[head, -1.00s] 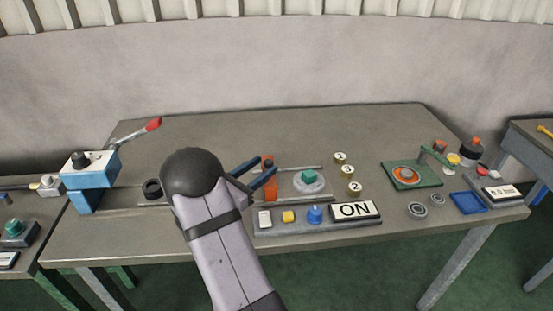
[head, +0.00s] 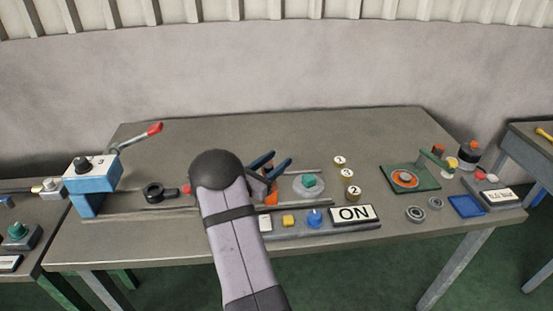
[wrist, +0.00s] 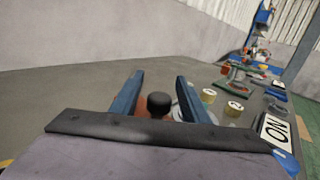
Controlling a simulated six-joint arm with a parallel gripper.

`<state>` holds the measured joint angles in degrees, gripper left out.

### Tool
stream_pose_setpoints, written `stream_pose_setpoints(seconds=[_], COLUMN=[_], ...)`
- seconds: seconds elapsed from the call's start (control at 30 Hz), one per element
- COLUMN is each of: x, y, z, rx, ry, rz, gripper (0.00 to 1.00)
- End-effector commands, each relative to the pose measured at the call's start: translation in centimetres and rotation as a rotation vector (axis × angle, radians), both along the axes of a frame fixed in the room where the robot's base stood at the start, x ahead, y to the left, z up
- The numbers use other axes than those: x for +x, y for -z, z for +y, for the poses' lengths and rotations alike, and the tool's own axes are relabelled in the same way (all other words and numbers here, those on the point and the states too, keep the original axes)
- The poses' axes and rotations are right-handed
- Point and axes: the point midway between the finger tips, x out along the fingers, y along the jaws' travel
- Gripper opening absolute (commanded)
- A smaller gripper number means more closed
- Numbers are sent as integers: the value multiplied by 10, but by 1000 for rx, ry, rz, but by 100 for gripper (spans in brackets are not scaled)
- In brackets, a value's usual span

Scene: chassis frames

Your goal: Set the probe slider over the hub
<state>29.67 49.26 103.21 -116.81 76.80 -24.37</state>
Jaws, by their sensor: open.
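The probe slider (head: 271,199) is orange and mostly hidden behind my gripper in the head view. Its black knob (wrist: 158,102) stands between my fingers in the wrist view, with a visible gap on both sides. My gripper (head: 280,160) has two blue fingers, spread open; they also show in the wrist view (wrist: 159,76). The hub (head: 308,181) is a teal piece on a round grey disc, just right of the slider and apart from it. Rails (head: 305,171) run left to right by the hub.
A panel with a yellow button (head: 288,221), a blue knob (head: 314,217) and an ON sign (head: 355,213) lies in front. Brass numbered weights (head: 348,173) stand right of the hub. A blue clamp (head: 93,175) is at left. The back of the table is clear.

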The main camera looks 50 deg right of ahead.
Motion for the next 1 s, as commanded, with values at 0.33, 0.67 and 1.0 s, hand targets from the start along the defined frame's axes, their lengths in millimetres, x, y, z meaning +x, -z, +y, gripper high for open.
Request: stream_pose_setpoints(seconds=[0.33,0.67,1.0], x=[0,-1,-51], y=[0,0,4], z=[-5,-5,-54], rx=[0,0,-1], ry=[0,1,10], rz=[0,0,-3], gripper=[41,0,0])
